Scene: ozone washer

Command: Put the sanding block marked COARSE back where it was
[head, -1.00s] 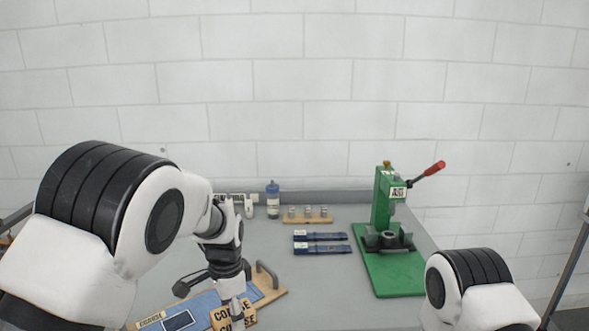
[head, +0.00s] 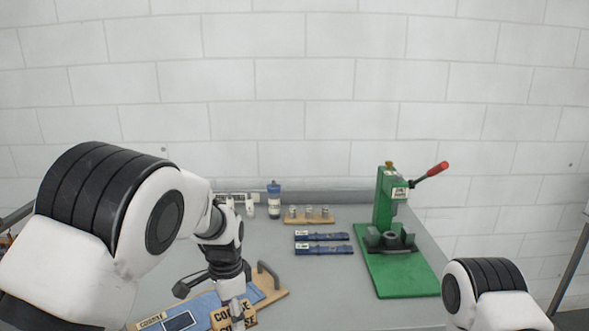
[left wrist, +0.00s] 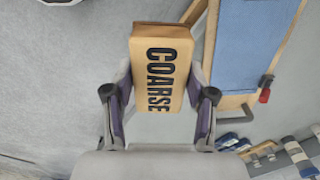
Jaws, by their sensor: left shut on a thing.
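The sanding block marked COARSE (head: 222,314) is a tan block with black lettering, low in the head view. My left gripper (left wrist: 160,100) is shut on it, with one finger on each side, and the block (left wrist: 158,62) fills the middle of the left wrist view. A wooden board with a blue sheet (head: 258,293) lies beside and partly behind the block. On its left part are a COARSE label (head: 151,321) and a dark rectangle with a light outline (head: 180,321). I cannot tell whether the block touches the board. My right gripper is out of view.
A green press (head: 393,240) with a red-tipped lever stands at the right of the grey table. Two dark blue bars (head: 322,243), a wooden rack with small pots (head: 309,216) and a blue-capped bottle (head: 274,200) are behind. The table's middle front is clear.

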